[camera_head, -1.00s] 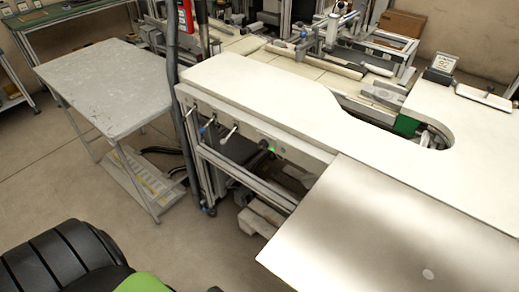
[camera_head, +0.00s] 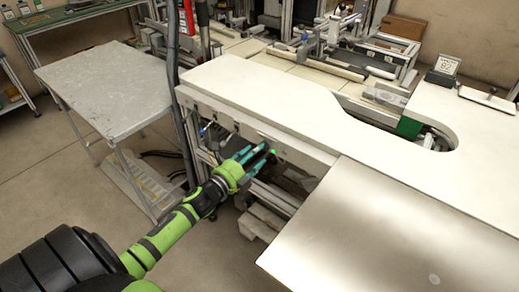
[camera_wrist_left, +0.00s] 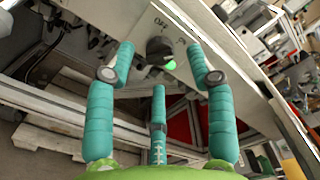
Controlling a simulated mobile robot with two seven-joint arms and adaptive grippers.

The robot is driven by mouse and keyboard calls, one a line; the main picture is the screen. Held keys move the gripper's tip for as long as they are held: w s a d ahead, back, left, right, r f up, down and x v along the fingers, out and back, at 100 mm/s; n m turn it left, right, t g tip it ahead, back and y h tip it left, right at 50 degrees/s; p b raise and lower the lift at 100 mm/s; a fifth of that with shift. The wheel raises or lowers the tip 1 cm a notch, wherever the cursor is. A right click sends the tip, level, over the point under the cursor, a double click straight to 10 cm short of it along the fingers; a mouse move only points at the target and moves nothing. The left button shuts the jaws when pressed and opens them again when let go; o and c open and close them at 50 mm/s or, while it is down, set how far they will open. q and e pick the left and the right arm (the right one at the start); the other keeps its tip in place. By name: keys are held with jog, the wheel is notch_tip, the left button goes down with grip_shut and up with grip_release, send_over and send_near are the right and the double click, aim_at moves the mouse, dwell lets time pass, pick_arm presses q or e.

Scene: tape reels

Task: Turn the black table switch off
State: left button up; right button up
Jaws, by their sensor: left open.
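The black table switch (camera_wrist_left: 158,47) is a dark round knob on a light panel in the left wrist view. "OFF" is printed at its upper left, another marking sits at its right, and a green light (camera_wrist_left: 170,65) glows at its lower edge. The knob's exact setting is hard to read. My left gripper (camera_wrist_left: 160,62) is open and empty, with two teal fingers either side of the knob's line and a third below; contact is not visible. In the head view my left gripper (camera_head: 262,152) reaches the table's front panel and mostly covers the switch. My right gripper is not in view.
The white worktable (camera_head: 245,88) has a cutout at its right and a plain panel (camera_head: 400,230) at the front right. A grey metal table (camera_head: 105,85) stands at the left. A wooden pallet (camera_head: 262,220) lies beneath the worktable. Floor at the front left is open.

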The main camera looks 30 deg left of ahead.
pick_arm(q)
jog(key=shift+w+d, duration=0.15)
jog(key=shift+w, duration=1.25)
